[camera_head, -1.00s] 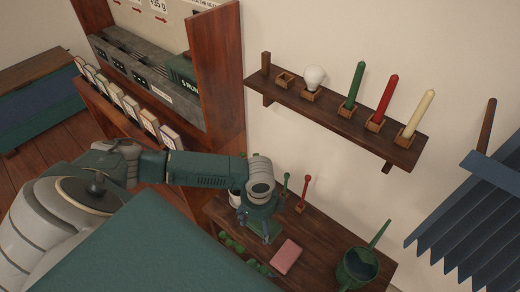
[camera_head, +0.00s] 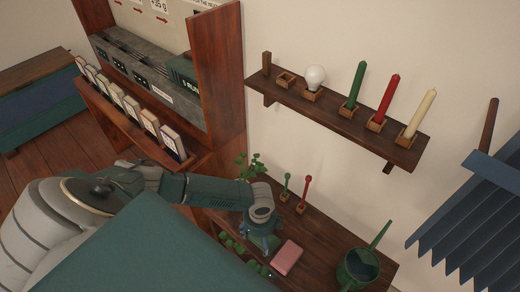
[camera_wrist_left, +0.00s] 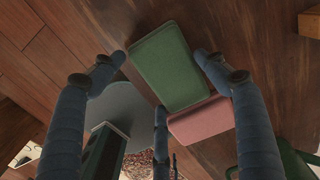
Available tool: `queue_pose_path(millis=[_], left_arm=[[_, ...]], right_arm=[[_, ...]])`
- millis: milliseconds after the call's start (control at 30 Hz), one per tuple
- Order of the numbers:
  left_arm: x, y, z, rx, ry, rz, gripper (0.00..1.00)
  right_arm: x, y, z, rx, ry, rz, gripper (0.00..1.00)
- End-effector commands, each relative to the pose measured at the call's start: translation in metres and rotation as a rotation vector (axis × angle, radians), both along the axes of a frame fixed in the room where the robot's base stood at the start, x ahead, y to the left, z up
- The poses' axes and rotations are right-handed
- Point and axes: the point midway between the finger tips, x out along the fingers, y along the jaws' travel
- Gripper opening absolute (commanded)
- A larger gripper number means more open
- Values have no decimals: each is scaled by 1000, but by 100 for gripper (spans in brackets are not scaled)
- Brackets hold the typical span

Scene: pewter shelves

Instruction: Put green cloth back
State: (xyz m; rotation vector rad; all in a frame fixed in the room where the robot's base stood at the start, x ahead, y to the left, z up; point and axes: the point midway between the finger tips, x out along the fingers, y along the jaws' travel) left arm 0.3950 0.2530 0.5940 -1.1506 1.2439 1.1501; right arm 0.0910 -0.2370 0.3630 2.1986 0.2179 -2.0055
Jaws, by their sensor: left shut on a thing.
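The green cloth (camera_wrist_left: 168,66) is a flat folded block in the left wrist view, lying between the fingertips of my left gripper (camera_head: 266,243). The gripper is shut on it, low at the lower wooden shelf (camera_head: 325,235). In the head view the gripper mostly hides the cloth. A folded pink cloth (camera_head: 287,258) lies on the shelf just right of the gripper, and it also shows beside the green cloth in the left wrist view (camera_wrist_left: 200,121). My right gripper is not in view.
A green watering can (camera_head: 357,267) stands at the shelf's right end. Small green (camera_head: 286,187) and red (camera_head: 304,193) round-topped pieces stand behind the gripper. A leafy plant (camera_head: 250,166) is behind my arm. An upper shelf (camera_head: 330,119) holds a bulb and candles.

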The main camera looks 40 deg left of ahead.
Motion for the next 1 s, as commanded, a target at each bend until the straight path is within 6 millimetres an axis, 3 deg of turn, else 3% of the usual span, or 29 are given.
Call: queue_pose_path(millis=[33,67,133,567,1000], left_arm=[[0,0,-2,0,0,0,53],[0,0,-1,0,0,0,79],[0,0,-1,0,0,1,92],[1,1,9,0,-2,2,92],[1,1,96,1,-4,1,92]], right_arm=[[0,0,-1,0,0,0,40],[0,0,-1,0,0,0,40],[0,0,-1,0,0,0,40],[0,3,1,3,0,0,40],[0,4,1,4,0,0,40]])
